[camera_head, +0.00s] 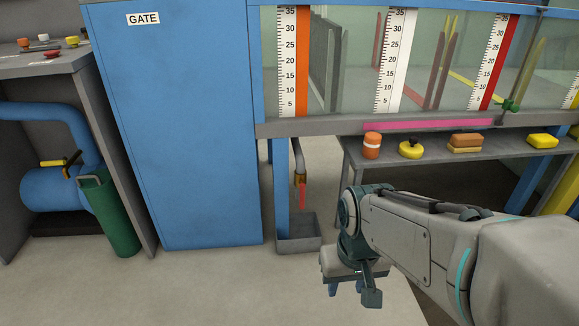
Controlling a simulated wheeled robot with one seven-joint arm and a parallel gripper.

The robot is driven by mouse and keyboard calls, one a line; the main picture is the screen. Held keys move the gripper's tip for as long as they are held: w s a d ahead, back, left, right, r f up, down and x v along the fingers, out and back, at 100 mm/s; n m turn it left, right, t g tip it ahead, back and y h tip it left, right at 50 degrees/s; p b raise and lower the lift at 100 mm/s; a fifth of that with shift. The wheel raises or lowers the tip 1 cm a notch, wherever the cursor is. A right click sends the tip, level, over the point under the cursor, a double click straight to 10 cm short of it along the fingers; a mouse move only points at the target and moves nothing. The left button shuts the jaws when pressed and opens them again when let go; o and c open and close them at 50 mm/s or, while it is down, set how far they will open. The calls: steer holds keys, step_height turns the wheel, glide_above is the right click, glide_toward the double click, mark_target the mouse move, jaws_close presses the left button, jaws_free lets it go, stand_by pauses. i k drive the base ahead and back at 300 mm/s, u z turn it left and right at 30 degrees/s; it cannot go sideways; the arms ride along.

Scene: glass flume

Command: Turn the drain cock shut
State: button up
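The drain cock (299,180) sits at the lower end of a dark pipe under the flume, right of the blue cabinet. It has a brass-coloured body. Its red lever (303,195) hangs almost straight down, roughly in line with the pipe. My gripper (345,289) is low in front of the cock, to its right in the picture, and apart from it. Its blue fingertips point down and stand apart with nothing seen between them. My wrist hides part of the gripper.
A grey open bin (298,243) stands on the floor below the cock, beside a blue post (280,190). The blue GATE cabinet (180,130) is close on the left. A grey bench (420,160) with several small items is on the right.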

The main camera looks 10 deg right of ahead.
mark_target(302, 185)
steer(key=z, duration=0.05)
steer(key=k, duration=0.65)
steer(key=z, duration=0.65)
steer(key=i, duration=1.7)
steer(key=u, duration=0.75)
